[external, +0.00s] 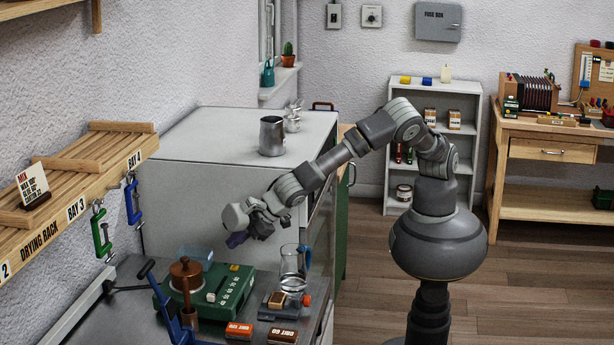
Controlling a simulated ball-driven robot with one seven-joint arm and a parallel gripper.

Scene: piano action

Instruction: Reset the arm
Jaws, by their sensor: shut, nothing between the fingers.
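My arm reaches left from its round base, over the grey workbench. My gripper (237,240) is at the end of the arm, shut and empty, in the air above the back of the bench. It points down and to the left. It is above and behind the green device (238,283) with white markings and touches nothing that I can see. The fingertips are small and dark in this view.
A glass beaker (293,262) stands just right of and below the gripper. A copper pot (186,272) is to the left. A white cabinet (180,150) with a metal jug (271,136) stands behind. A drying rack (75,205) with clamps is at left. Open floor lies right.

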